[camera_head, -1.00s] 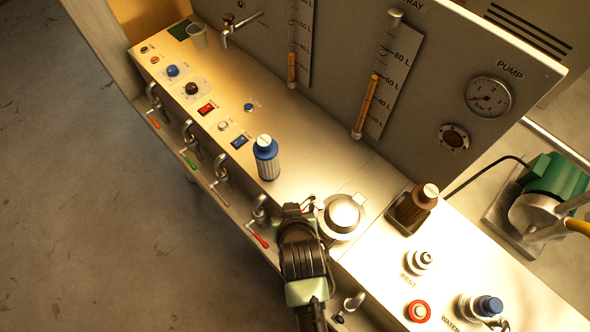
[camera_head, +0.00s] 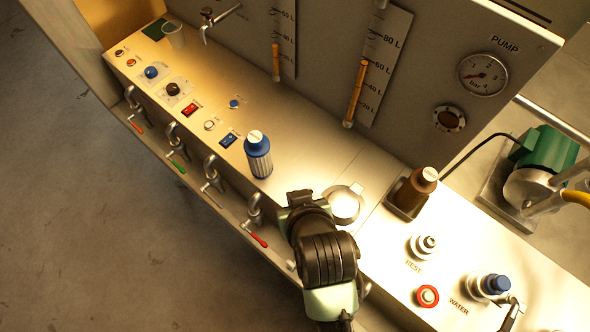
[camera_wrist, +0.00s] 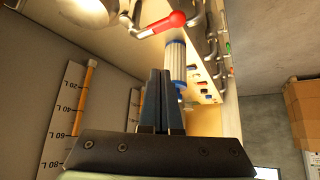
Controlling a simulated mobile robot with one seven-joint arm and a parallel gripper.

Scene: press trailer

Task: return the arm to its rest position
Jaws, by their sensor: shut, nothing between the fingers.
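My gripper (camera_head: 298,198) is at the end of my dark arm, which reaches in from the bottom of the head view. It appears over the front edge of the panel, beside the round silver lid (camera_head: 344,204) and partly covering it. In the wrist view, the two dark fingers of my gripper (camera_wrist: 163,98) are together with nothing between them. Past them stands a blue-capped ribbed cartridge (camera_head: 257,155), which also shows in the wrist view (camera_wrist: 175,60). I see no contact between the gripper and these things.
Levers with coloured handles, one red (camera_head: 258,240), line the panel's front edge. A brown bottle (camera_head: 413,193) stands in a dark holder to the right. A blue-topped fitting (camera_head: 494,285) and red button (camera_head: 427,296) are lower right. Open floor (camera_head: 90,220) lies left.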

